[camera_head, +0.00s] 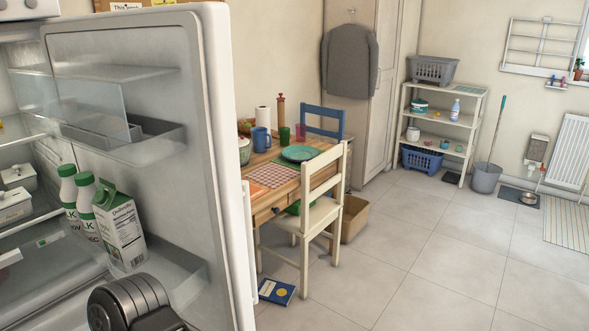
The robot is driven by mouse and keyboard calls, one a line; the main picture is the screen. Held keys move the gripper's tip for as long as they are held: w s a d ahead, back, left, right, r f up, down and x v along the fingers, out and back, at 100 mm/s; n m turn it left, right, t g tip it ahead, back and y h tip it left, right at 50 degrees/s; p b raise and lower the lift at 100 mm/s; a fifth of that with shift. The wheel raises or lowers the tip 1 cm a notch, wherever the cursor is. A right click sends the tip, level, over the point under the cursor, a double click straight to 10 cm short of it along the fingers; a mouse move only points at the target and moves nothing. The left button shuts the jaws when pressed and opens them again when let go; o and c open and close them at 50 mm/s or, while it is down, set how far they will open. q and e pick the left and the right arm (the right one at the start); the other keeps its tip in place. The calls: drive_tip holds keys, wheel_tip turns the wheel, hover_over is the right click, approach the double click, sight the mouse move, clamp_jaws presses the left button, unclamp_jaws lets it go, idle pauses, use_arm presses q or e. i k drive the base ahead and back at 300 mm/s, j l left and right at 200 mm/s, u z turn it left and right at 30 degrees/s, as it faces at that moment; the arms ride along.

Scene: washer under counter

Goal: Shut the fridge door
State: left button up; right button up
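The fridge door (198,105) stands open at the left, its inner side with shelves facing me and its edge running down the picture. The door's lower shelf holds two milk bottles (84,208) with green caps and a carton (121,232). The fridge inside (18,150) shows at the far left edge, with glass shelves and small white tubs. A dark rounded part of my own arm shows at the bottom left, in front of the door's lower shelf. Neither gripper's fingers can be seen.
A wooden table (262,180) with dishes and a cream chair (318,211) stand beyond the door. A blue book (277,291) lies on the floor near the door's edge. Tiled floor (430,265) is clear at the right.

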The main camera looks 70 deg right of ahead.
sight(172, 64)
drive_tip(key=k+l, duration=0.1)
drive_tip(key=l, duration=0.5)
drive_tip(key=k+l, duration=0.15)
drive_tip(key=l, duration=0.4)
drive_tip(key=k+l+z, duration=0.1)
drive_tip(key=l, duration=0.5)
drive_tip(key=k+l, duration=0.1)
drive_tip(key=l, duration=0.95)
drive_tip(key=i, duration=0.45)
